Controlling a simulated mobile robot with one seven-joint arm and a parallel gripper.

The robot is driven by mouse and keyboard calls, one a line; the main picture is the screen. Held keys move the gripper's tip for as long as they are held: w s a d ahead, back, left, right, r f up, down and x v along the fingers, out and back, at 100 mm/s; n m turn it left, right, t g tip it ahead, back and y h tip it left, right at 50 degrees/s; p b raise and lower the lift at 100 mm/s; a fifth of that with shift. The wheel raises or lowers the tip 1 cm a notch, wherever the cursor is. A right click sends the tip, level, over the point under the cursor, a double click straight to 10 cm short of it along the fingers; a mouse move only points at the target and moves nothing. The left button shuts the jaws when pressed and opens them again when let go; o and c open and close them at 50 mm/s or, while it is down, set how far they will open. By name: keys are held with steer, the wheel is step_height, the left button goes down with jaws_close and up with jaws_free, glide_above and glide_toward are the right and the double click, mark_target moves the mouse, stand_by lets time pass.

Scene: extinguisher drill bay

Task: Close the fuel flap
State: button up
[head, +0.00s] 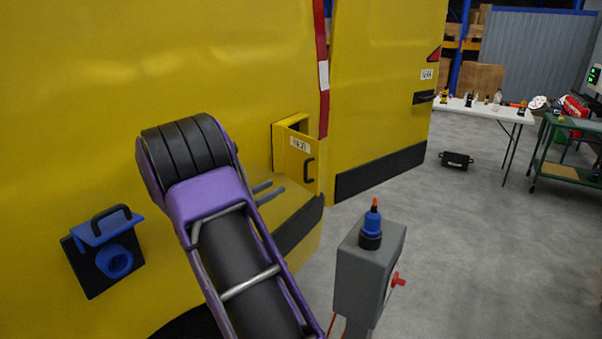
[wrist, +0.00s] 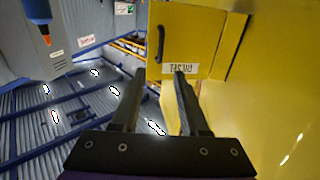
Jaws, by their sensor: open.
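The fuel flap (head: 296,160) is a yellow panel with a white label and a black handle on the side of the yellow van. It stands open, swung out from the body, with a dark gap of the recess (head: 300,124) showing above it. In the wrist view the flap (wrist: 186,35) appears upside down, its label reading like "DIESEL" and its handle at the left. My gripper (head: 275,190) is open and empty, just left of the flap in the head view. In the wrist view my gripper (wrist: 160,74) points at the flap's labelled edge; whether it touches is unclear.
A grey post (head: 368,270) with a blue plug on top stands at front right. A blue-lidded socket (head: 110,240) is on the van at left. A white table (head: 480,108), a green cart (head: 570,171) and a black case (head: 456,160) stand farther right. Grey floor between is clear.

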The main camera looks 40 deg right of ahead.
steer(key=x, duration=1.3)
jaws_close()
stand_by(1.0)
